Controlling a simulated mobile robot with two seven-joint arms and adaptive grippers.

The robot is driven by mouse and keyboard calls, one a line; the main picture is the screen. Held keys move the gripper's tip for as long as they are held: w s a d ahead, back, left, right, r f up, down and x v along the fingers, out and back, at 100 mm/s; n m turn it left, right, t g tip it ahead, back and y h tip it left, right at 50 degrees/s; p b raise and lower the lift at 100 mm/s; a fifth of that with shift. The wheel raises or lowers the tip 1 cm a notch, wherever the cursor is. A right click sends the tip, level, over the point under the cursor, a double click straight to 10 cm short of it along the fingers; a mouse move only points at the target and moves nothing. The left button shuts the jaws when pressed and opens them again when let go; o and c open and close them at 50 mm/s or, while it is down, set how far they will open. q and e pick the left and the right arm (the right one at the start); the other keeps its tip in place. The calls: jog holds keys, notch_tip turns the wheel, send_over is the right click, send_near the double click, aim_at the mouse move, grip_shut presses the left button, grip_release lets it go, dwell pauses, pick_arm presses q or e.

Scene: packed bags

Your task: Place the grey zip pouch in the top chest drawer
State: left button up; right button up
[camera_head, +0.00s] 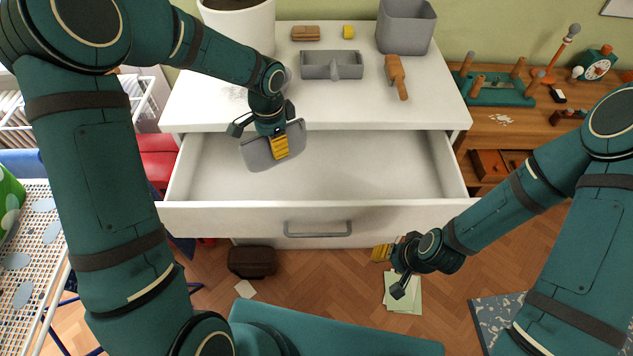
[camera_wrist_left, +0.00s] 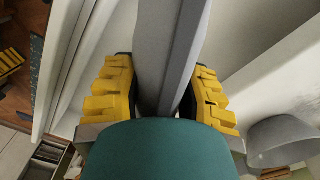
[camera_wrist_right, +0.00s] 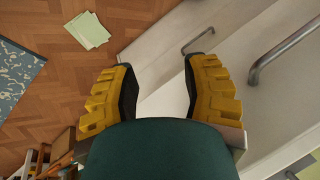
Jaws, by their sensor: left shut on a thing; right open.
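The grey zip pouch (camera_head: 258,154) is held tilted over the left part of the open top chest drawer (camera_head: 350,168). My left gripper (camera_head: 279,146) is shut on the pouch. In the left wrist view the pouch (camera_wrist_left: 168,50) stands between the two yellow fingers of my left gripper (camera_wrist_left: 162,95). The drawer is pulled out and its visible floor is bare. Whether the pouch touches the drawer floor is unclear. My right gripper (camera_head: 391,268) is in front of the drawer, low and to the right. In the right wrist view my right gripper (camera_wrist_right: 158,95) is open and empty.
The white chest top holds a grey divided tray (camera_head: 331,66), a grey bin (camera_head: 405,28), a white pot (camera_head: 240,22) and a wooden item (camera_head: 396,76). A brown bag (camera_head: 252,262) and papers (camera_head: 404,292) lie on the floor. A wooden bench (camera_head: 510,132) stands right.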

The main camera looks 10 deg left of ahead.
pick_arm(q)
jog(key=a+m, duration=0.6)
jog(key=a, duration=0.4)
notch_tip(320, 180, down, 17)
jog(key=b, duration=0.4)
jog(key=shift+s+b, duration=0.15)
jog(key=shift+b, duration=0.25)
pick_arm(e)
jog(key=f, duration=0.1)
jog(key=s+f, duration=0.1)
jog(key=f, duration=0.2)
jog(key=shift+s+a+f, duration=0.1)
jog(key=shift+s+f, duration=0.2)
jog(key=shift+f, duration=0.05)
jog(key=shift+f, duration=0.1)
pick_arm(q)
jog(key=o, duration=1.1)
jog(key=shift+f, duration=0.1)
jog(key=shift+r, duration=0.3)
notch_tip(320, 180, up, 12)
jog(key=shift+f+p, duration=0.15)
jog(key=shift+p, duration=0.8)
pick_arm(e)
jog(key=shift+w+r, duration=0.15)
jog(key=shift+r, duration=0.4)
jog(key=shift+w+r, duration=0.15)
jog(key=shift+r, duration=0.35)
